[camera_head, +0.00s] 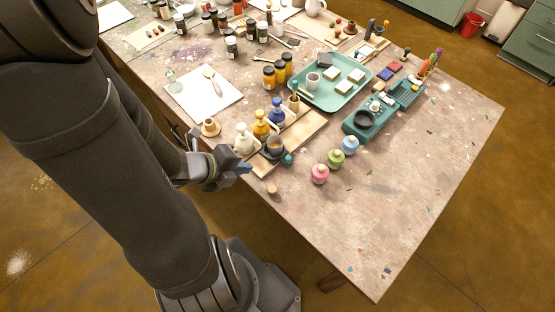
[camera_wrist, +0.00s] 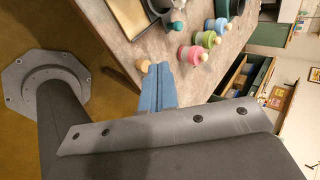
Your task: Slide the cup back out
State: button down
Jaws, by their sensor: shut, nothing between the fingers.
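A dark grey cup (camera_head: 275,146) with a tan inside stands upright at the near end of a wooden rack (camera_head: 300,130), close to the table's front edge. White, yellow and blue bottles stand behind it in a row. My gripper (camera_head: 243,169), with blue fingers, is at the table's front edge, left of and nearer than the cup, apart from it. The fingers are shut and empty; they also show in the wrist view (camera_wrist: 158,88).
A small cork (camera_head: 272,190) stands just right of my gripper, also in the wrist view (camera_wrist: 143,66). Pink (camera_head: 320,174), green and blue jars stand further right. The front right tabletop is clear.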

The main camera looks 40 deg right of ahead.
send_near(286, 161)
jog(key=f, duration=0.1)
jog(key=d+f, duration=0.1)
jog(key=f, duration=0.2)
jog(key=shift+d+f, duration=0.25)
jog(key=shift+s+d+f, duration=0.1)
jog(key=shift+s+d, duration=0.05)
jog(key=shift+d, duration=0.5)
jog(key=shift+s+d, duration=0.1)
jog(key=shift+d, duration=0.5)
jog(key=shift+d, duration=0.1)
jog(key=d, duration=1.8)
jog(key=shift+d, duration=0.2)
jog(key=a, duration=0.3)
jog(key=w+a+r, duration=0.1)
jog(key=shift+a, duration=0.4)
jog(key=s+v, duration=0.1)
jog(key=v, duration=0.8)
jog(key=shift+w, duration=0.4)
